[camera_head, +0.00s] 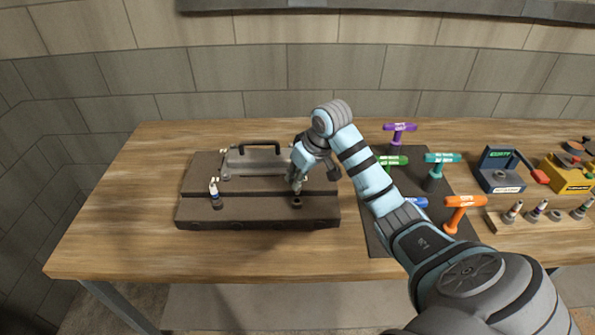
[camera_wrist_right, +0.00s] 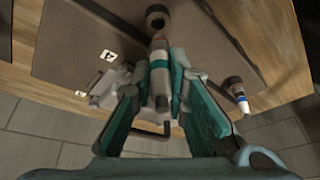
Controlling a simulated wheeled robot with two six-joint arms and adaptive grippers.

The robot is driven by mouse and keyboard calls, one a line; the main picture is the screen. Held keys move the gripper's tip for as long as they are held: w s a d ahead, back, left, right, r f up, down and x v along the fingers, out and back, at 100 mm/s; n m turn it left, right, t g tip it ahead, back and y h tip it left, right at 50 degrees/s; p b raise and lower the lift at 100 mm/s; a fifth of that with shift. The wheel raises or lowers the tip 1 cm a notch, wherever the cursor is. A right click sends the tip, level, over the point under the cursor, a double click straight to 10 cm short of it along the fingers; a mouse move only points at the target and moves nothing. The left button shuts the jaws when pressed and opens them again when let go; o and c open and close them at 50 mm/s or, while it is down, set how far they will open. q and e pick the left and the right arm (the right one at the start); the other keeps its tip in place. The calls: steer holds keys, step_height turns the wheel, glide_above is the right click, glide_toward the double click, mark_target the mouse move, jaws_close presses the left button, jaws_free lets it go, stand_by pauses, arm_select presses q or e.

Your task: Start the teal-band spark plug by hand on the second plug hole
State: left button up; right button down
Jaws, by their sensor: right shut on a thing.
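The engine block (camera_head: 258,223) is a dark slab on the wooden bench. My right gripper (camera_head: 296,185) is above its front row, just over the second plug hole (camera_head: 296,202). In the right wrist view, the right gripper (camera_wrist_right: 158,95) is shut on the teal-band spark plug (camera_wrist_right: 159,66), with its tip pointing toward the round hole (camera_wrist_right: 157,17). The tip appears a little short of the hole, apart from it. In the head view the fingers mostly hide the plug. Another plug with a dark blue band (camera_head: 215,190) stands upright at the left hole. My left gripper is not in view.
A grey cover with a black handle (camera_head: 259,148) lies behind the hole row. A dark mat (camera_head: 380,240) with several coloured T-handle tools is to the right. Further right are a plug rack (camera_head: 545,224), a dark blue box (camera_head: 500,171) and a yellow box (camera_head: 568,175). The bench's left end is clear.

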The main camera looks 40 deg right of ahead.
steer(key=shift+s+x, duration=0.15)
steer(key=shift+x, duration=0.55)
steer(key=shift+s+x, duration=0.15)
steer(key=shift+x, duration=0.6)
steer(key=shift+s+f, duration=0.1)
steer(key=shift+f, duration=0.4)
steer(key=shift+r+m+p, duration=0.15)
steer(key=shift+m+p, duration=0.45)
steer(key=shift+m, duration=0.1)
steer(key=shift+d, duration=0.1)
steer(key=c, duration=1.5)
jaws_free()
steer(key=shift+b, duration=0.3)
